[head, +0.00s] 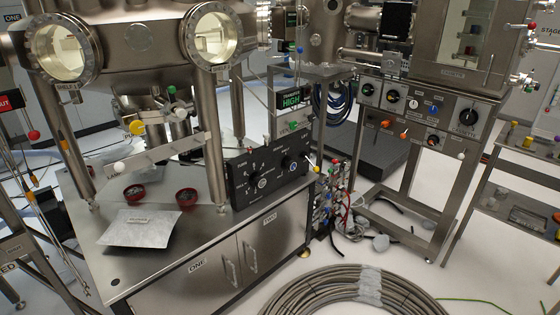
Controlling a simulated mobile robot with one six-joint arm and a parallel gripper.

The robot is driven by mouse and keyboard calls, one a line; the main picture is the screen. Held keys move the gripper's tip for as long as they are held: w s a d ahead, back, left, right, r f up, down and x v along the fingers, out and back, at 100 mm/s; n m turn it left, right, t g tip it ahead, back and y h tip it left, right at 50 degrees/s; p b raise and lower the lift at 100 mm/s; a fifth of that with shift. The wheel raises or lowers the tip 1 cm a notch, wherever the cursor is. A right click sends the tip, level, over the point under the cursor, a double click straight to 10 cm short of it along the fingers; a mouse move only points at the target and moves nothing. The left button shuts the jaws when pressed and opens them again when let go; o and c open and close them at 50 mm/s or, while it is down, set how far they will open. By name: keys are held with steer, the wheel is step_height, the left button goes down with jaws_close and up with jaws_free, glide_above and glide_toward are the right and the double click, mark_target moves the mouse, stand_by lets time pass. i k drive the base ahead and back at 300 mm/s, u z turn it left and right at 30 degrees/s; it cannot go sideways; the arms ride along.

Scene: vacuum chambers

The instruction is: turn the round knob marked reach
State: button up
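Several round knobs show in the head view, but their labels are too small to read, so I cannot tell which one is marked reach. A black control box (270,196) on the steel cabinet carries dark round knobs, among them a left knob (251,168) and a right knob (285,163). A grey panel (449,116) under the right chamber carries more knobs: a black knob (393,96), an orange-red knob (433,140) and a large black knob (468,117). My gripper is not in view.
The steel cabinet (200,250) holds a silver packet (137,227) and two red round dishes, left (133,192) and right (187,196). A large hose coil (340,290) lies on the floor in front. Cables and small fittings (330,195) crowd the gap between cabinet and right frame.

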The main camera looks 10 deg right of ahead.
mark_target(287, 163)
steer(key=u, duration=0.4)
steer(key=i, duration=1.05)
steer(key=u, duration=0.15)
